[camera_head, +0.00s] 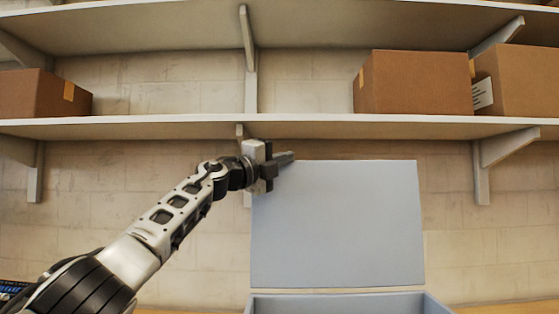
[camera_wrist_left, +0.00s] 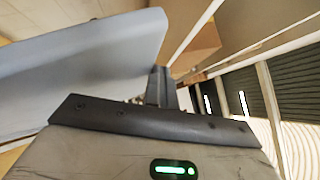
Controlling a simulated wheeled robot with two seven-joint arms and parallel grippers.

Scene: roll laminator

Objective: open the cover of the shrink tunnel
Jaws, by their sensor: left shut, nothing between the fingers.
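The cover (camera_head: 338,225) is a plain light blue panel. It stands raised above the blue-grey body (camera_head: 340,304) of the shrink tunnel, whose top rim shows at the bottom of the head view. My left gripper (camera_head: 286,159) is at the cover's upper left corner, its fingers pointing right along the top edge. They are shut with nothing between them; I cannot tell whether they touch the panel. In the left wrist view the shut fingers (camera_wrist_left: 160,88) are beside the cover's edge (camera_wrist_left: 80,70). My right gripper is not in view.
A shelf (camera_head: 200,129) runs along the wall just above the cover and my left gripper, with a bracket (camera_head: 484,170) at right. Cardboard boxes (camera_head: 413,83) stand on it at right and another box (camera_head: 40,94) at left. The wall space right of the cover is clear.

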